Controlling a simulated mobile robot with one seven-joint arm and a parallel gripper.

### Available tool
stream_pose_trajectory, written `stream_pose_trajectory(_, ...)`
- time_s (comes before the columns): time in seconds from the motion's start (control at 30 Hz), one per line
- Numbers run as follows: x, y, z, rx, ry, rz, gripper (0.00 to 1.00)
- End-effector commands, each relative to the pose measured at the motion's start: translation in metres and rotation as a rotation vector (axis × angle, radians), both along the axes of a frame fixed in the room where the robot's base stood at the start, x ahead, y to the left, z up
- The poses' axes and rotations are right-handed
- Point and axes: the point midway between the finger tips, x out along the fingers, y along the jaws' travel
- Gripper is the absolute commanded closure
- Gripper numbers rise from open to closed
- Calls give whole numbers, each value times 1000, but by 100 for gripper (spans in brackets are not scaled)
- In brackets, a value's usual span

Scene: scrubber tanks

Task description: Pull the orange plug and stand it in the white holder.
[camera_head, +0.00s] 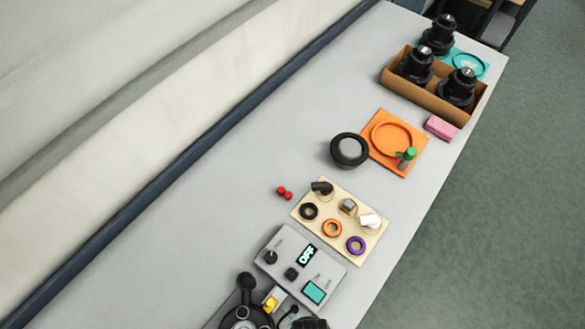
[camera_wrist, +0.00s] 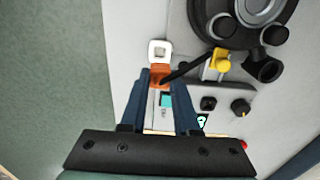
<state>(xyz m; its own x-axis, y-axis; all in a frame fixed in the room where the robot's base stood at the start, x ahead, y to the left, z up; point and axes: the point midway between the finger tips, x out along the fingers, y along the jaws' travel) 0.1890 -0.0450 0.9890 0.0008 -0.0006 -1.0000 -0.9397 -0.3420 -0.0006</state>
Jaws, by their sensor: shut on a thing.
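In the wrist view, my gripper (camera_wrist: 161,82) is shut on the orange plug (camera_wrist: 160,74), whose orange body shows between the two blue-grey fingertips. A black cable (camera_wrist: 190,65) runs from the plug toward the black machine at upper right. The white holder (camera_wrist: 159,47), a small block with a square opening, appears just beyond the plug. I cannot tell whether the plug touches it or is only in front of it. The plug's lower end is hidden. In the head view, neither the plug nor the white holder can be made out.
The black machine (camera_head: 240,316) with a yellow part (camera_wrist: 220,62) stands beside the grey control panel (camera_head: 283,250), which reads OFF. A beige board with rings (camera_head: 333,245), an orange mat (camera_head: 380,165) and a brown box (camera_head: 395,82) stand farther along. The table's left side is mostly clear.

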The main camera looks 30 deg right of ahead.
Motion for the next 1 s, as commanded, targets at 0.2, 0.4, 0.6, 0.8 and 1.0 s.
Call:
stream_pose_trajectory(0.2, 0, 0, 0, 0, 0, -1, 100)
stream_pose_trajectory(0.4, 1, 0, -4, 0, 0, -1, 100)
stream_pose_trajectory(0.6, 0, 0, -20, 1, 1, -1, 100)
stream_pose_trajectory(0.8, 0, 0, -36, 1, 1, -1, 100)
stream_pose_trajectory(1.0, 0, 0, -52, 1, 1, -1, 100)
